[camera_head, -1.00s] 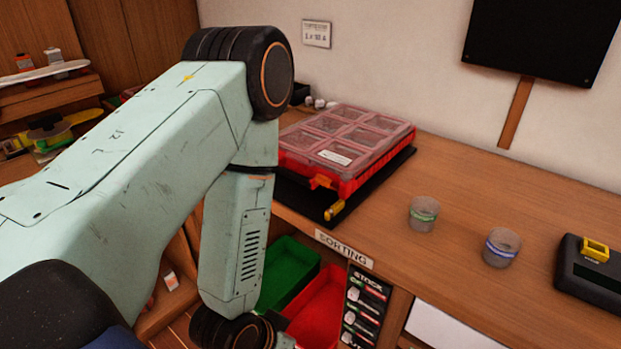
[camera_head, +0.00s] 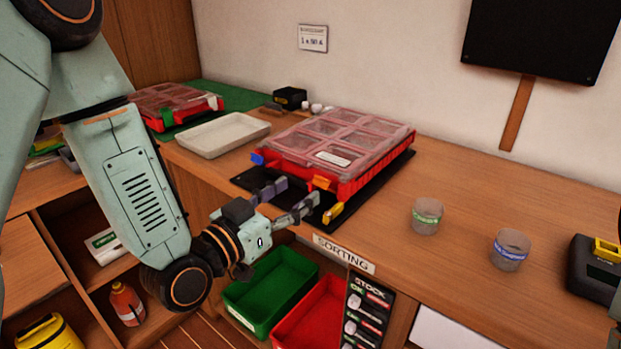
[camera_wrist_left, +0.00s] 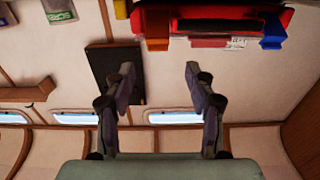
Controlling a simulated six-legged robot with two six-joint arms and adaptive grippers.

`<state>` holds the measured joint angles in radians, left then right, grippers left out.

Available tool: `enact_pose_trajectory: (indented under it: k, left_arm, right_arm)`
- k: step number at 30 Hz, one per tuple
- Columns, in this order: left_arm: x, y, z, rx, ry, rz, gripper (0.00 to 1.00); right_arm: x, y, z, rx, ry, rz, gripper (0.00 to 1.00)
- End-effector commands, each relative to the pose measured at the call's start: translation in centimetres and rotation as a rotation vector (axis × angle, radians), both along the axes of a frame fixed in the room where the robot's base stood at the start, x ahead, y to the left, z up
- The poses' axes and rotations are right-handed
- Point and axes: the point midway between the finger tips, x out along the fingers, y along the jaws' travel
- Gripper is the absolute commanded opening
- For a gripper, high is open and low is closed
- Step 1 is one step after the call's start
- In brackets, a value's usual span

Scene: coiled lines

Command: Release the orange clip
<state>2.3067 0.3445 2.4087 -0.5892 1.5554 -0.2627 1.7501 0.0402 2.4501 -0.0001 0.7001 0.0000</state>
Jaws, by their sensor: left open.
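The orange clip (camera_head: 322,183) is on the front of the red organizer case (camera_head: 348,188) with clear lids, near its right end. In the left wrist view the orange clip (camera_wrist_left: 157,28) hangs at the top, above the gap between my fingers. A blue clip (camera_head: 257,158) is at the other end of the case front; it also shows in the wrist view (camera_wrist_left: 272,34). My left gripper (camera_head: 290,197) is open and empty, in front of the case, its fingers pointing toward it. The fingers look apart from the clip. My right gripper is not in view.
The case lies on a black mat (camera_head: 400,165) with a yellow piece (camera_head: 333,214) at its front corner. A white tray (camera_head: 222,134) stands to the left. Two small cups (camera_head: 427,216) stand right. Green (camera_head: 270,290) and red bins sit below the bench edge.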

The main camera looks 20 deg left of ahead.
Motion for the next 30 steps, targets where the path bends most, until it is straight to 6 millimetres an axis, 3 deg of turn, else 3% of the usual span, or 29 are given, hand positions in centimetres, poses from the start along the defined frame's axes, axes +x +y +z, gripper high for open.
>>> enact_pose_trajectory:
  k: [18,30]
  left_arm:
    - [6.6,-2.7,-0.2,0.004,0.003,-0.006,0.55]
    - [7.2,-2.7,-0.1,0.001,0.005,-0.001,0.54]
  right_arm:
    - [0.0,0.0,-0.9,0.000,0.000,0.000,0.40]
    - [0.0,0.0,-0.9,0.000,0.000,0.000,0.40]
